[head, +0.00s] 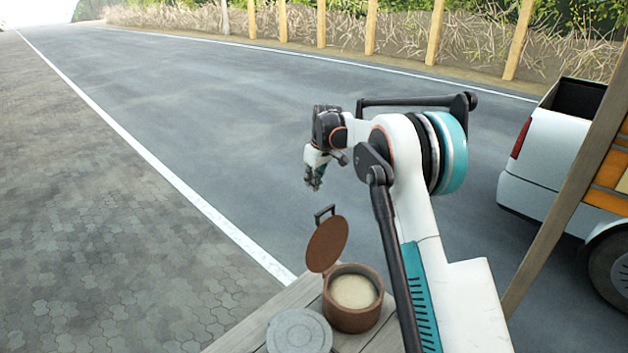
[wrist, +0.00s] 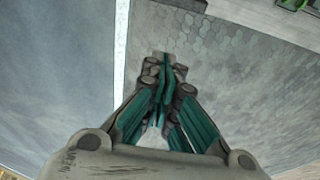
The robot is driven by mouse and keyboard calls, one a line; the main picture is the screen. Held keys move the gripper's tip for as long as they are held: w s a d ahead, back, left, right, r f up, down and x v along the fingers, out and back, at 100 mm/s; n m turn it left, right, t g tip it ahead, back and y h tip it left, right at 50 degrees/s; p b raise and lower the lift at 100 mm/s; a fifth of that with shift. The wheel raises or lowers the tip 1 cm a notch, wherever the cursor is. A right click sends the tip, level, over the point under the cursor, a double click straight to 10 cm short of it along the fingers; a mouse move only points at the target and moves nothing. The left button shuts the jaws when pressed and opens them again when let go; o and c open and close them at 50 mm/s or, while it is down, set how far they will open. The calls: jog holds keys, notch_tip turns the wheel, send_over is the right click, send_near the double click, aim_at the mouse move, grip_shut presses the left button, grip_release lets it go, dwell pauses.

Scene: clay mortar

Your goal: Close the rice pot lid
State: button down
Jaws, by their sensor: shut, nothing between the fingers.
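The rice pot (head: 353,300) is a round brown pot with pale rice in it, standing on a wooden table (head: 245,325). Its brown lid (head: 327,243) stands open, tilted up on the pot's left side, with a dark bar handle (head: 324,213) at its top. My gripper (head: 315,184) is above the lid, apart from it, pointing down with its fingers together and empty. In the wrist view my gripper (wrist: 165,65) shows closed teal fingers over paving; pot and lid are out of that view.
A grey round lid or disc (head: 299,331) lies on the table left of the pot. A white truck (head: 545,150) stands on the road at the right, behind a slanted wooden post (head: 565,165). The air left of the lid is clear.

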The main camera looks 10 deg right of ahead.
notch_tip(320, 180, down, 7)
jog(key=s+d+p, duration=0.1)
jog(key=shift+s, duration=0.35)
jog(key=shift+s+d+r, duration=0.1)
jog(key=shift+d, duration=0.1)
dwell(0.4)
